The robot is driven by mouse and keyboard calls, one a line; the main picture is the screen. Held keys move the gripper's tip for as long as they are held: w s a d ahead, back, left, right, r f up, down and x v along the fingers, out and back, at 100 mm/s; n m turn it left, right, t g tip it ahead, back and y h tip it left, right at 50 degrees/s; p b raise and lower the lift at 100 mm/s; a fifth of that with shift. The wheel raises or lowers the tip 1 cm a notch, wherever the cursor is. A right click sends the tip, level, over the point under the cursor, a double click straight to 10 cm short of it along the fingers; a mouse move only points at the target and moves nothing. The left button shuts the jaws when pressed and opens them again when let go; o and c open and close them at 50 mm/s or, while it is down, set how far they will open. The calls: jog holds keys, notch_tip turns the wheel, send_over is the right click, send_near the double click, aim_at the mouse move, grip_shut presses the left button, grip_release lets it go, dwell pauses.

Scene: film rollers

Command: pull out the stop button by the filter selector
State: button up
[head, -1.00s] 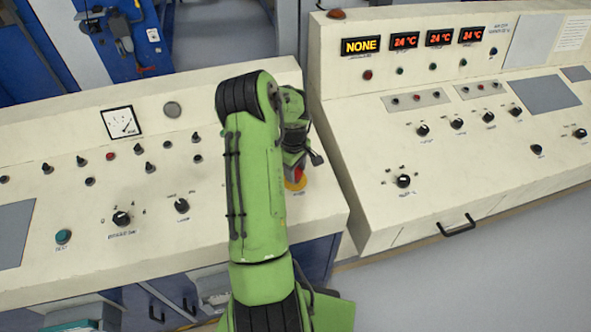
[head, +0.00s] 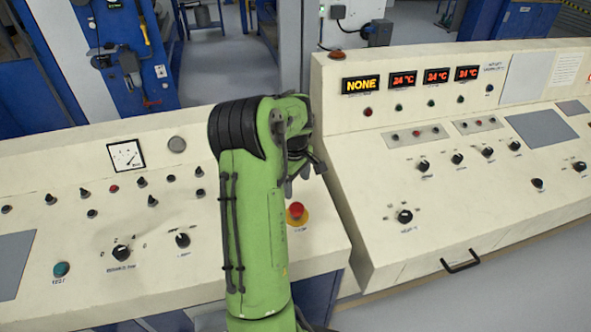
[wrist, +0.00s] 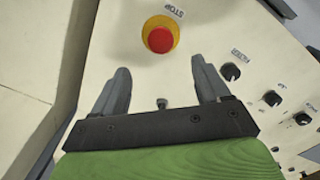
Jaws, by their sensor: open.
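The stop button (head: 297,211) has a red cap on a round yellow base. It sits near the right end of the left cream console. In the wrist view the stop button (wrist: 160,39) lies just past the fingertips, roughly centred between them, with an upside-down STOP label. My gripper (wrist: 160,66) is open and empty; its fingers do not touch the button. In the head view my gripper (head: 316,168) shows partly behind my green arm, above the button in the picture.
Black selector knobs (head: 183,240) and several small switches cover the left console (head: 75,215). The right console (head: 365,235), with a NONE display (head: 361,84), stands close by across a narrow gap. Space just around the button is clear.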

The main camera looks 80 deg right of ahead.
notch_tip(320, 180, up, 5)
jog(key=shift+a+r, duration=0.1)
jog(key=shift+r, duration=0.05)
jog(key=shift+w, duration=0.1)
dwell(0.5)
